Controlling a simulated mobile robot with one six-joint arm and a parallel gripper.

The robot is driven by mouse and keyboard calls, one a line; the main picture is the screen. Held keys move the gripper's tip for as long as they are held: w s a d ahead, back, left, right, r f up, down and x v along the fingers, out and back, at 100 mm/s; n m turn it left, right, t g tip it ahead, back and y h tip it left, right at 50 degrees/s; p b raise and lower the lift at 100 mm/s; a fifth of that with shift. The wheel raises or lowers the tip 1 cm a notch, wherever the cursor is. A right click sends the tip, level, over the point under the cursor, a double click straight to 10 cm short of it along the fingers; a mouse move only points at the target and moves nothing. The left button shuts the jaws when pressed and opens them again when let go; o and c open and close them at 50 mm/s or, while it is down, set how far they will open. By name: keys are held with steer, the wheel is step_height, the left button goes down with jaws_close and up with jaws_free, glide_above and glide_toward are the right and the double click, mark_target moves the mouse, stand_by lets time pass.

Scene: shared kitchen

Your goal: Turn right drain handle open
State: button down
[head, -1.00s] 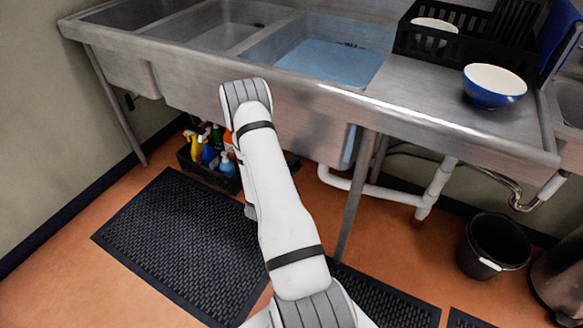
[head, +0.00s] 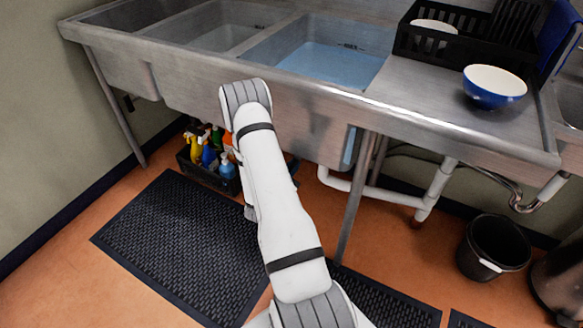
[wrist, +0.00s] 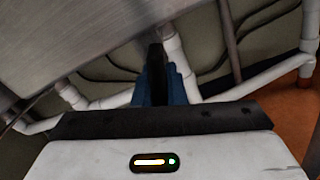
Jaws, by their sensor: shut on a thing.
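The right basin (head: 258,48) of the steel sink holds blue water (head: 330,68). The drain handle is under the sink and hidden in the head view by the basin front and my arm. In the wrist view, a narrow dark piece (wrist: 155,58), which looks like the drain handle, stands between the blue fingers of my gripper (wrist: 161,84). My gripper is shut on it, below the sink's underside. The fingers cover most of the handle, so its exact angle is unclear.
White drain pipes (head: 432,195) and a steel leg (head: 357,195) stand right of my arm. A caddy of spray bottles (head: 205,170) sits left of it on the floor. A black bucket (head: 493,247) stands at the right. Black mats (head: 180,240) lie in front.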

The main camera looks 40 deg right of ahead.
steer(key=shift+s+d+f, duration=0.1)
steer(key=shift+s+f, duration=0.05)
steer(key=shift+s, duration=0.1)
steer(key=c, duration=1.8)
jaws_free()
steer(key=o, duration=0.3)
steer(key=shift+w, duration=0.1)
steer(key=shift+a, duration=0.35)
steer(key=v, duration=0.7)
steer(key=shift+a+p, duration=0.1)
steer(key=shift+p, duration=0.3)
